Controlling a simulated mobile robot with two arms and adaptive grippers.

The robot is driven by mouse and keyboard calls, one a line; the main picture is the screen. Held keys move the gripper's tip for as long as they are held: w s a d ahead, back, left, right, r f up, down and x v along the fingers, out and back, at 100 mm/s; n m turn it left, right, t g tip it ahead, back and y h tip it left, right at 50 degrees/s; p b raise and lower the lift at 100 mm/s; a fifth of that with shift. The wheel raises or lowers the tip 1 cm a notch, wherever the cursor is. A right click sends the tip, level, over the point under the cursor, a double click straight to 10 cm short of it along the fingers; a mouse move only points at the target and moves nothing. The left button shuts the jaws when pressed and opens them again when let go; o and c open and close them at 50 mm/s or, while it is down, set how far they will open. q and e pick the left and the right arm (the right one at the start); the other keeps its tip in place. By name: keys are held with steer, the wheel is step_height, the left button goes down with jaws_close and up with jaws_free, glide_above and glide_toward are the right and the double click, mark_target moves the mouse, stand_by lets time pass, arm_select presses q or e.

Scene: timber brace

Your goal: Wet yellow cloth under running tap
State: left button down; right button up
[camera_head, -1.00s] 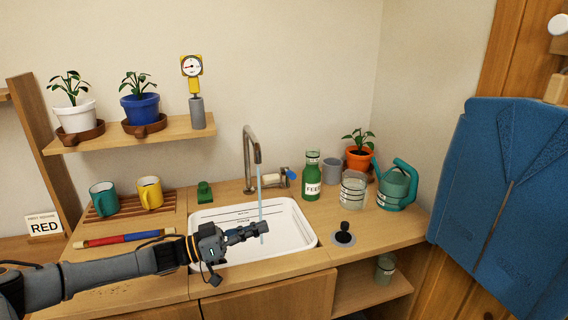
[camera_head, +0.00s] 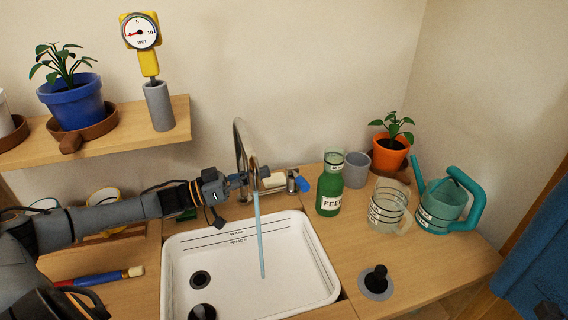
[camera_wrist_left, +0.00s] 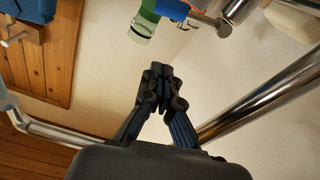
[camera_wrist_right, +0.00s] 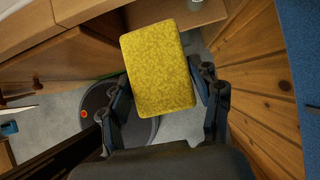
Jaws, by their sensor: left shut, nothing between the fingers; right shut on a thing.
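The yellow cloth (camera_wrist_right: 158,68) is a flat, rounded block in the right wrist view. My right gripper (camera_wrist_right: 165,85) is shut on it, one finger on each side, above the floor by the wooden cabinet. The cloth does not show in the head view. The metal tap (camera_head: 243,145) stands behind the white sink (camera_head: 325,283). A blue stream of water (camera_head: 260,235) runs from its spout into the sink. My left gripper (camera_head: 240,181) is shut and empty, close by the tap; its closed fingers (camera_wrist_left: 160,85) show near the tap pipe (camera_wrist_left: 270,95). I cannot tell whether they touch.
Right of the sink stand a green feed bottle (camera_head: 329,190), a grey cup (camera_head: 356,170), a glass jug (camera_head: 388,207), a potted plant (camera_head: 390,152) and a teal watering can (camera_head: 443,207). A black plunger-like knob (camera_head: 376,281) is on the front counter. A shelf (camera_head: 180,111) hangs at left.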

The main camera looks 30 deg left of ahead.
arm_select(q)
steer(key=r, duration=0.2)
glide_above(298, 184)
steer(key=w+a, duration=0.1)
steer(key=shift+w+f+p, duration=0.1)
steer(key=shift+w+p, duration=0.1)
steer(key=shift+p, duration=0.2)
arm_select(e)
steer(key=shift+s+r, duration=0.1)
steer(key=shift+r, duration=0.3)
steer(key=shift+d, duration=0.1)
arm_select(q)
steer(key=f, duration=0.2)
steer(key=s+f, duration=0.1)
steer(key=f, duration=0.1)
steer(key=shift+s+f, duration=0.1)
steer(key=shift+s, duration=0.1)
arm_select(e)
steer(key=shift+f, duration=0.1)
arm_select(q)
steer(key=shift+s+d+f+m+b, duration=0.2)
steer(key=shift+f+m+b, duration=0.25)
steer(key=shift+f+m, duration=0.4)
arm_select(e)
steer(key=shift+f, duration=0.35)
arm_select(q)
steer(key=shift+s+d+f, duration=0.1)
steer(key=shift+f, duration=0.1)
arm_select(e)
steer(key=shift+r, duration=0.2)
